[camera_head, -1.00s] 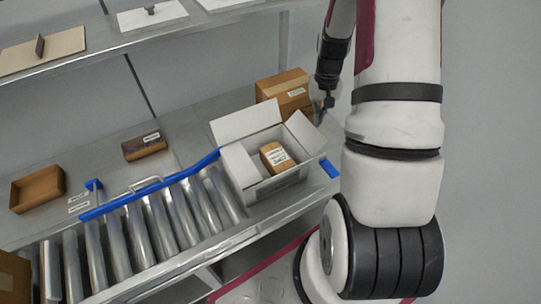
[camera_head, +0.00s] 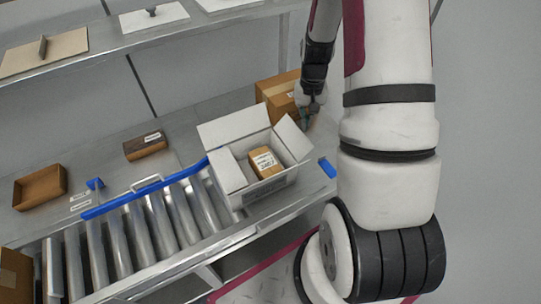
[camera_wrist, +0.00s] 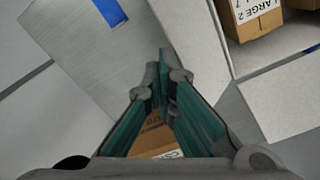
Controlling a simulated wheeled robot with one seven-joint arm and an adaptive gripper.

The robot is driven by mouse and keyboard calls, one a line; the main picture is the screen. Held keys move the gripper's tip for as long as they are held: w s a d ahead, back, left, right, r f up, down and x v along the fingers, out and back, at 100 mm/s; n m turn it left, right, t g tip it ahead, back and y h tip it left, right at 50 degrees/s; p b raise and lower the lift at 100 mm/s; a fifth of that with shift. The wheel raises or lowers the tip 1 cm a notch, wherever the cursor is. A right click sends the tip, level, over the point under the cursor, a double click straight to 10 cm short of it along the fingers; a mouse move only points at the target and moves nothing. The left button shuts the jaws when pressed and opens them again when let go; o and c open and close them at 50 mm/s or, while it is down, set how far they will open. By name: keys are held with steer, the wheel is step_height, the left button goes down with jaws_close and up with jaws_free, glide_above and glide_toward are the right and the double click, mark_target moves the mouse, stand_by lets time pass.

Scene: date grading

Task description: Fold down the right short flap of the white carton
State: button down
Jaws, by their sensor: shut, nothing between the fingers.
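The white carton (camera_head: 262,192) stands open on the bench at the right end of the rollers, with a brown package (camera_head: 265,162) inside. Its right short flap (camera_head: 292,140) stands up and leans outward; in the wrist view it is the pale panel (camera_wrist: 193,32) beside the carton opening. My gripper (camera_head: 311,108) is shut and empty, pointing down just behind and right of that flap. In the wrist view its closed fingertips (camera_wrist: 163,62) are close to the flap's outer side. I cannot tell whether they touch it.
A brown cardboard box (camera_head: 275,93) stands close behind the carton, beside my gripper. A blue stop (camera_head: 327,168) lies right of the carton and a blue rail (camera_head: 140,190) runs along the rollers. The back long flap (camera_head: 233,132) stands up.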

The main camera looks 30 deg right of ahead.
mark_target(291, 139)
steer(key=shift+a+r, duration=0.1)
steer(key=shift+a, duration=1.4)
steer(key=shift+w+a+p, duration=0.1)
steer(key=shift+a+p, duration=0.25)
steer(key=shift+a, duration=0.8)
steer(key=shift+f+b, duration=1.15)
steer(key=shift+f, duration=2.7)
steer(key=shift+r+p, duration=1.9)
steer(key=shift+r, duration=3.65)
